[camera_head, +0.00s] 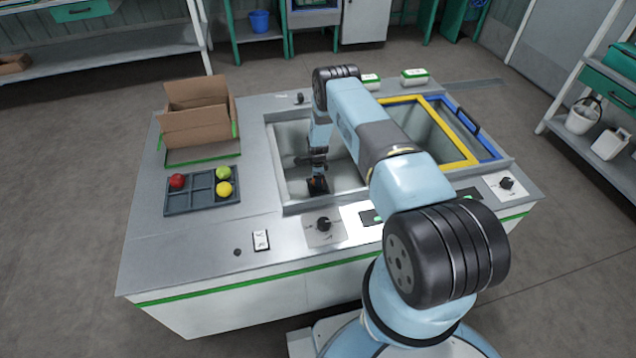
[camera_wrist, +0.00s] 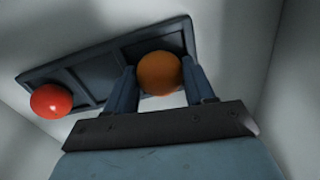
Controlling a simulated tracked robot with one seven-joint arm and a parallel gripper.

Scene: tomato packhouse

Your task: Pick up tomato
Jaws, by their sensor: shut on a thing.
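My gripper (camera_head: 318,184) reaches down into the left basin of the counter in the head view. In the wrist view, its two fingers (camera_wrist: 163,88) are shut on an orange tomato (camera_wrist: 158,73), one finger on each side. Behind the tomato is a dark tray with compartments (camera_wrist: 72,62). A red tomato (camera_wrist: 51,101) is at the tray's left end. I cannot tell whether the held tomato touches the tray. In the head view the arm hides the held tomato and most of that tray.
The left basin's walls (camera_head: 291,137) surround my gripper. A yellow-framed basin (camera_head: 446,130) is at right.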

